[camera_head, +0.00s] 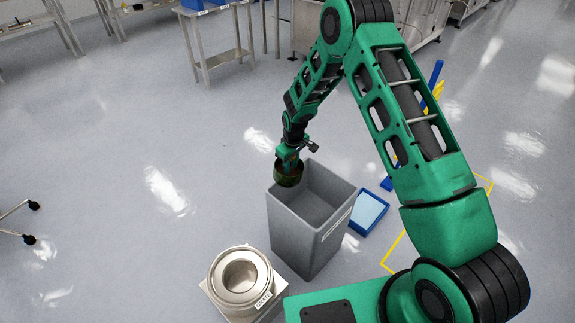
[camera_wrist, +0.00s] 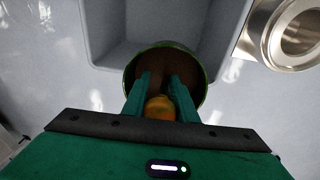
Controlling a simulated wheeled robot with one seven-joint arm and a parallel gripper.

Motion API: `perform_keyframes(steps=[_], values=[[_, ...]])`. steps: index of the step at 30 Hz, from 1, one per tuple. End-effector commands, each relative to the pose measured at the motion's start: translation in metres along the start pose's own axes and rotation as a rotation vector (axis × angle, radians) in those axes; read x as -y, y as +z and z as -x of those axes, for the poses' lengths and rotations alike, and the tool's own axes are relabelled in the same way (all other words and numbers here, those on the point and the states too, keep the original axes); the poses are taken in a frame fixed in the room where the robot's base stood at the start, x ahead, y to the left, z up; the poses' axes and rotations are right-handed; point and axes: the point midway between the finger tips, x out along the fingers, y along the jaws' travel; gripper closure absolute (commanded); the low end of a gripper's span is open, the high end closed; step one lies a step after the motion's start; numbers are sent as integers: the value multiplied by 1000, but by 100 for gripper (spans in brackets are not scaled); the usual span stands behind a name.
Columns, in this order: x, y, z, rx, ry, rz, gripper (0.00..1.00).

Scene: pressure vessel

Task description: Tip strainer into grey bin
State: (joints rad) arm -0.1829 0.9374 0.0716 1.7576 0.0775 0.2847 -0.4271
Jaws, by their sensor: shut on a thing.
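My gripper (camera_head: 288,163) is shut on the strainer (camera_head: 288,179), a round dark basket with a green rim, and holds it at the upper left rim of the grey bin (camera_head: 335,237). In the wrist view the strainer (camera_wrist: 190,62) hangs beyond my fingers (camera_wrist: 160,90), with brown contents or a brown inside showing. An orange-yellow part (camera_wrist: 159,107) sits between the fingers. The bin (camera_wrist: 110,45) lies behind the strainer in that view. In the head view the visible inside of the bin looks empty; its near bottom is hidden.
A round steel vessel (camera_head: 241,279) with a label reading "GRATE" stands in front of the bin at left. A blue tray (camera_head: 368,213) lies on the floor to the bin's right, near yellow floor lines (camera_head: 397,247). A steel table (camera_head: 222,55) stands behind.

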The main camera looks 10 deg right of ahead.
Motion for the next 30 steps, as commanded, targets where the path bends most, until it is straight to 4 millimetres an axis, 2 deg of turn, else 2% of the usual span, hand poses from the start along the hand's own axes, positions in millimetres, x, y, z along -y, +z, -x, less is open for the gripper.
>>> perform_keyframes(steps=[30], values=[[-12,51,-12,-408,-111,-49,100]])
